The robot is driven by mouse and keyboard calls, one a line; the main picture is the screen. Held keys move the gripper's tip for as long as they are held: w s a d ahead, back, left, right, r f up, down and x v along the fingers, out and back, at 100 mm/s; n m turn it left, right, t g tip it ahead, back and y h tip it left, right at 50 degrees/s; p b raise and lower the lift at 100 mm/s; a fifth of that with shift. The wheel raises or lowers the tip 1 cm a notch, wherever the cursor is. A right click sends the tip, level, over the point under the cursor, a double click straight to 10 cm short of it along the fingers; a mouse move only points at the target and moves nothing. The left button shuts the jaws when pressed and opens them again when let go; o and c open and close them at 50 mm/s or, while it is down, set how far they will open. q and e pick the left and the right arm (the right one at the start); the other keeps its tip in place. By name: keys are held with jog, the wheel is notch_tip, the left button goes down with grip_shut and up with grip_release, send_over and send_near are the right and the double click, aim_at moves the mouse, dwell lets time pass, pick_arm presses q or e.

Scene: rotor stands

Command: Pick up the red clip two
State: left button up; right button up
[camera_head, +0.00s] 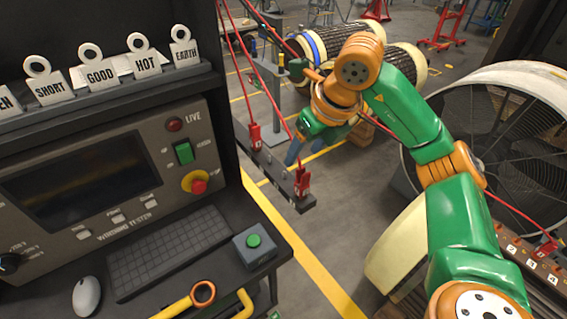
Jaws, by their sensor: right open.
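Two red clips sit on a dark bar (277,170) right of the tester. One red clip (254,136) is at the bar's far end and the other red clip (302,183) is at its near end, each with a red cable. A third red clip (546,246) is at the far right on a numbered terminal strip. I cannot read which clip is two. My right gripper (306,150) is open, above and behind the bar between its two clips in the picture, apart from both and empty.
The winding tester (110,222) with keyboard, mouse and a green button box (254,246) fills the left. Tags stand on its shelf. A large fan-like rotor (490,130) stands right. Red cables cross behind my right arm. Rolls (330,42) lie at the back.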

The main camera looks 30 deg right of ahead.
aim_at(304, 171)
jog(key=f, duration=0.1)
jog(key=s+f+p, duration=0.1)
jog(key=f, duration=0.2)
jog(key=shift+s+a+p, duration=0.1)
jog(key=shift+s+p, duration=0.2)
jog(key=shift+p, duration=0.05)
jog(key=shift+x, duration=1.05)
jog(key=shift+w, duration=0.45)
jog(key=shift+w+f, duration=0.1)
jog(key=shift+c, duration=0.5)
pick_arm(q)
jog(key=shift+s+r, duration=0.9)
jog(key=shift+r, duration=0.05)
pick_arm(e)
jog(key=shift+s, duration=0.25)
grip_shut()
